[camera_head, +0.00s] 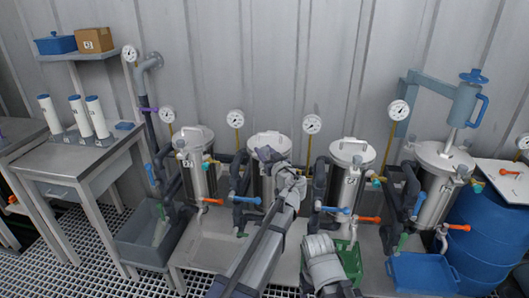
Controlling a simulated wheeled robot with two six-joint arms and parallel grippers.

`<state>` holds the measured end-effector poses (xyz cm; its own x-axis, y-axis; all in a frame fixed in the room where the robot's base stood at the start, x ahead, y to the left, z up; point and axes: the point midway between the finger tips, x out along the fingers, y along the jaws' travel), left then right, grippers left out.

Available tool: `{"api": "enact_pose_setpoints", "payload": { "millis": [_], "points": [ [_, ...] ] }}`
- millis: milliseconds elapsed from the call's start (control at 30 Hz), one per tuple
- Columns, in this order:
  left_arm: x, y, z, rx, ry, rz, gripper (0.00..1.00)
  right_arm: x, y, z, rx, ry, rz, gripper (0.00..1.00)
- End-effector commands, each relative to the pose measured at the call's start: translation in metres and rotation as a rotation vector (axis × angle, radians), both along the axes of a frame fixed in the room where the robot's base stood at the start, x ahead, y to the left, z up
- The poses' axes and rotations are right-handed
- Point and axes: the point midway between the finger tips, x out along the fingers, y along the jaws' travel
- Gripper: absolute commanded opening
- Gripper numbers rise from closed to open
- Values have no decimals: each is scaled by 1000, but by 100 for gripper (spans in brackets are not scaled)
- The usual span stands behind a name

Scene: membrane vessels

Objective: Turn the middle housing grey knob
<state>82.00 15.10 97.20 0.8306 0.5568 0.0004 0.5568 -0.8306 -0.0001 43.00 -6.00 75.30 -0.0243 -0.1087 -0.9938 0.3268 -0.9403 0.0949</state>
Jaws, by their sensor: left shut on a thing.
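The housings are upright steel vessels with lids, in a row along the wall. The second from the left (268,141) is partly covered by my left arm. My left gripper (277,163) is at the upper front of this vessel and is shut. The grey knob is hidden behind the gripper, so I take it as the thing held there. The neighbouring housings (196,165) and (349,160) stand clear on either side. My right arm's end (322,262) is low, in front of the bench and apart from the vessels; its fingers do not show clearly.
Blue and orange valve handles (370,219) stick out low between the vessels. A green crate (350,262), a blue tray (421,272) and a blue drum (488,235) are at the right. A steel table (75,160) with white cylinders is at the left. Gauges line the wall.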

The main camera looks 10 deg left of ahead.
Motion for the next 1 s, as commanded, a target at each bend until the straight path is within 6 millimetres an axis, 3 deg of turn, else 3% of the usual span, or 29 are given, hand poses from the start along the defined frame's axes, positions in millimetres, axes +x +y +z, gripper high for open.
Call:
{"api": "enact_pose_setpoints", "payload": {
  "millis": [67,300,667,1000],
  "points": [
    [0,0,0,0,0,0,28,0,0,0,0,0,0,72],
    [0,0,0,0,0,0,1,0,0,0,0,0,0,72],
    [-1,0,0,0,0,-22,0,0,0,0,0,0,0,72],
    [-3,3,0,0,1,-228,0,0,0,0,0,0,0,72]
  ]
}}
